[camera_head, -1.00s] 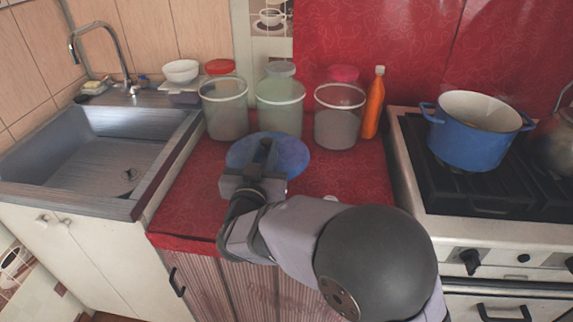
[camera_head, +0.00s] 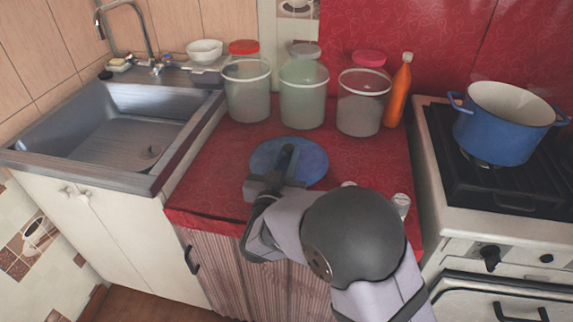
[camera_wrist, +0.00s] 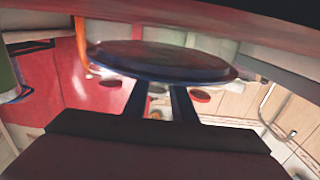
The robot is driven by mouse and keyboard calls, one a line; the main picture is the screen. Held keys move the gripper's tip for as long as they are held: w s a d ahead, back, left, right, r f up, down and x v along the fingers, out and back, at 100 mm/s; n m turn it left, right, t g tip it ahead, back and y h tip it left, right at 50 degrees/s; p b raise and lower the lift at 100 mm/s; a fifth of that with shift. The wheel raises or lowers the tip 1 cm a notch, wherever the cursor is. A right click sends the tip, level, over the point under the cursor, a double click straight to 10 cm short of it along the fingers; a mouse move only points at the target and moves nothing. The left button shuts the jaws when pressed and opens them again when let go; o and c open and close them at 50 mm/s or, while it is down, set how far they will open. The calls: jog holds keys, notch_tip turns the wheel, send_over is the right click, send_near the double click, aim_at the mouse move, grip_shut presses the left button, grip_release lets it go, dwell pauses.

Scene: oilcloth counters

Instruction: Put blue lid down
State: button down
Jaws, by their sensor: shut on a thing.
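The blue lid (camera_head: 260,160) is a flat round disc above the red counter, in front of the clear containers. It also shows in the wrist view (camera_wrist: 165,60), edge-on and tilted slightly, across the fingertips. My gripper (camera_head: 287,155) is shut on the lid; its dark fingers reach over the lid's near part in the head view. The fingers also show in the wrist view (camera_wrist: 160,104). I cannot tell whether the lid touches the counter.
Three clear containers (camera_head: 303,95) stand along the back of the red counter (camera_head: 225,150), with an orange bottle (camera_head: 398,92) beside them. The sink (camera_head: 120,125) is at left. A blue pot (camera_head: 502,125) stands on the stove at right. A small pale jar (camera_head: 402,204) is near my arm.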

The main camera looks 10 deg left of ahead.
aim_at(287, 165)
jog(key=shift+f, duration=1.35)
jog(key=shift+f, duration=0.15)
jog(key=c, duration=1.5)
grip_release()
jog(key=shift+o, duration=0.2)
jog(key=shift+o, duration=0.3)
jog(key=s, duration=1.2)
